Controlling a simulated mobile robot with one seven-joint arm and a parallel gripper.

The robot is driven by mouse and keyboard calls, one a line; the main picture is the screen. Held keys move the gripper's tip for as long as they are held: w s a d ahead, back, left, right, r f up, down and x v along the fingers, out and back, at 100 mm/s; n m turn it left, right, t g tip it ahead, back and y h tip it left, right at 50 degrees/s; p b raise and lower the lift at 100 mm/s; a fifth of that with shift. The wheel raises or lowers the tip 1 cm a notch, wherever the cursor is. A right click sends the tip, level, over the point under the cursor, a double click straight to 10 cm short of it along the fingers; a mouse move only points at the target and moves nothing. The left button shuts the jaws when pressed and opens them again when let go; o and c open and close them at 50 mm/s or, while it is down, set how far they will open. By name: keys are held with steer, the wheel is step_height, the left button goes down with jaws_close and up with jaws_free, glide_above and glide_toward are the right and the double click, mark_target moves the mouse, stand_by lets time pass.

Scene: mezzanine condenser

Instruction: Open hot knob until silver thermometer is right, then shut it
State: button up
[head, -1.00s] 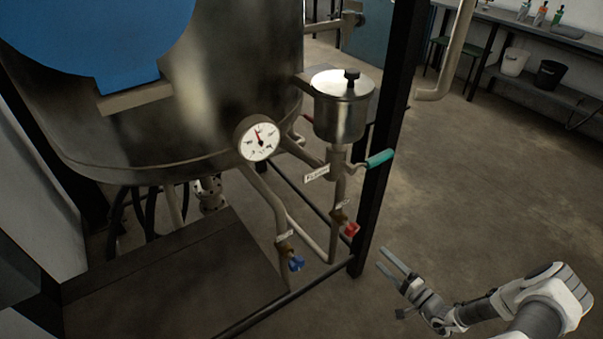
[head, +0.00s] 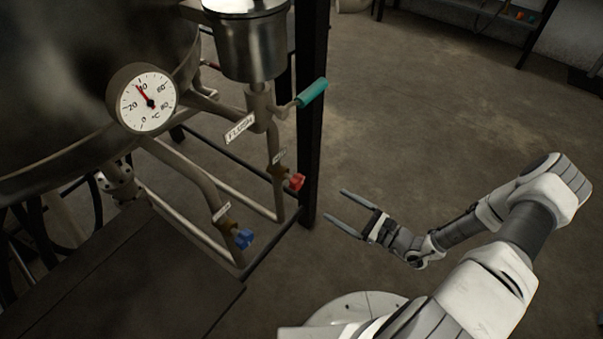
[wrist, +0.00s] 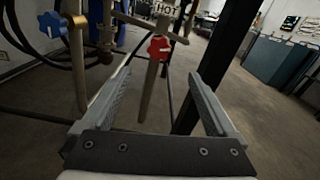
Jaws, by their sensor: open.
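The silver-rimmed round thermometer (head: 148,98) is on the tank at the left, with its red needle near the 40 mark. The red knob (head: 297,182) sits on a thin vertical pipe beside the black post. In the wrist view the red knob (wrist: 158,48) lies beyond and between my fingers, with a tag reading HOT above it. The blue knob (head: 243,238) is lower left; it also shows in the wrist view (wrist: 53,24). My gripper (head: 334,210) is open and empty, to the right of the red knob and apart from it.
A teal lever handle (head: 312,92) sticks out above the red knob, by a label reading FLUSH. A black post (head: 312,130) stands just right of the knob. The floor (head: 440,110) to the right is clear.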

mark_target(300, 184)
steer(key=shift+m, duration=0.6)
steer(key=b+x, duration=0.4)
steer(key=x, duration=1.2)
steer(key=shift+a+f, duration=0.1)
steer(key=shift+a, duration=0.1)
steer(key=shift+w+a+b, duration=0.3)
steer(key=shift+w+a, duration=0.05)
steer(key=shift+a, duration=0.1)
steer(key=c, duration=1.4)
steer(key=shift+o, duration=0.2)
